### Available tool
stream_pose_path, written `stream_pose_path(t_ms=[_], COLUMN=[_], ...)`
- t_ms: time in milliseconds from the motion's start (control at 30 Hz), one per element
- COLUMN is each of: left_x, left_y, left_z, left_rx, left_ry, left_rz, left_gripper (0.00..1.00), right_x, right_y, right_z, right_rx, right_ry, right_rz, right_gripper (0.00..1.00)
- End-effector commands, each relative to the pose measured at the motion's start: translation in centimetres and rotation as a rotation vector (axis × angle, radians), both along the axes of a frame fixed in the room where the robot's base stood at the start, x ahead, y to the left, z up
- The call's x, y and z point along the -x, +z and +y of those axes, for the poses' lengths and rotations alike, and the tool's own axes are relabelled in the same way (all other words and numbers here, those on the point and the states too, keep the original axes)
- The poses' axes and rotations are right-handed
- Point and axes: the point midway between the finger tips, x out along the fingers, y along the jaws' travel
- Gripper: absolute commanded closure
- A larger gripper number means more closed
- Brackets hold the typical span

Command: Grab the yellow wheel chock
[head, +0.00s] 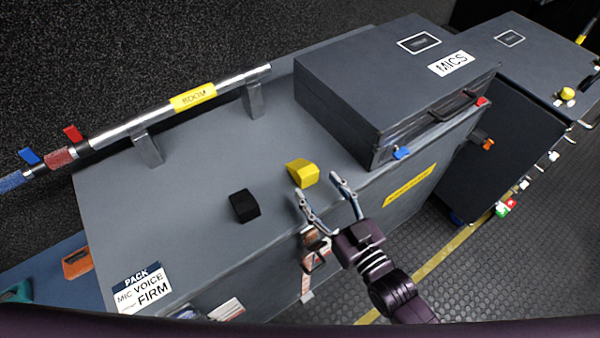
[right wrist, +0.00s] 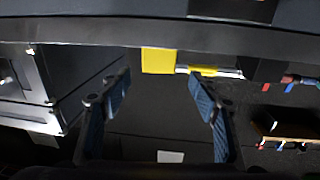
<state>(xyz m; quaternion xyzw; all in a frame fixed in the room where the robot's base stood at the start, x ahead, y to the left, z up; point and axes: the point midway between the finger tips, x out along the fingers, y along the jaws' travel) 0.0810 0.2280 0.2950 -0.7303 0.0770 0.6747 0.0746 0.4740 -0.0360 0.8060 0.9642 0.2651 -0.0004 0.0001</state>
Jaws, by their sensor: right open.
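The yellow wheel chock (head: 302,172), a small wedge-shaped block, sits on the grey cabinet top (head: 190,210), just in front of the MICS case. My right gripper (head: 317,187) comes in from the lower right over the cabinet's front edge. Its two fingers are spread, with nothing between them, and the tips are close to the chock's near side. In the right wrist view the open fingers (right wrist: 160,84) stand either side of a yellow block face (right wrist: 158,60), which looks like the chock, beyond the tips. My left gripper is not in view.
A black wedge block (head: 244,206) sits left of the chock. The MICS case (head: 385,85) stands close behind and right of it. A boom pole (head: 225,82) on two brackets runs along the back. The cabinet top left of the black block is clear.

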Motion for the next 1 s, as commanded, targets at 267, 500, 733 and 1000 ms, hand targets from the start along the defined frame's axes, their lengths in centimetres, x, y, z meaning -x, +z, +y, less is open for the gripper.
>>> stream_pose_path(t_ms=[267, 500, 733, 1000], left_x=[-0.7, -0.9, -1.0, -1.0], left_y=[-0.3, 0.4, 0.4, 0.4], left_z=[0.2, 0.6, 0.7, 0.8], left_rx=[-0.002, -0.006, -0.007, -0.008], left_ry=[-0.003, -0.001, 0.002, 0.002], left_rz=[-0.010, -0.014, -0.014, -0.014], left_gripper=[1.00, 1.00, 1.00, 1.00], right_x=[-2.0, -5.0, -6.8, -6.8], right_y=[-0.4, 0.0, -0.3, -0.3], right_z=[1.2, 2.7, 3.8, 3.8], right_rx=[-0.001, 0.000, 0.001, 0.001], right_ry=[0.000, -0.001, 0.000, 0.000], right_rz=[-0.001, -0.002, 0.001, 0.001], right_gripper=[0.44, 0.44, 0.44, 0.50])
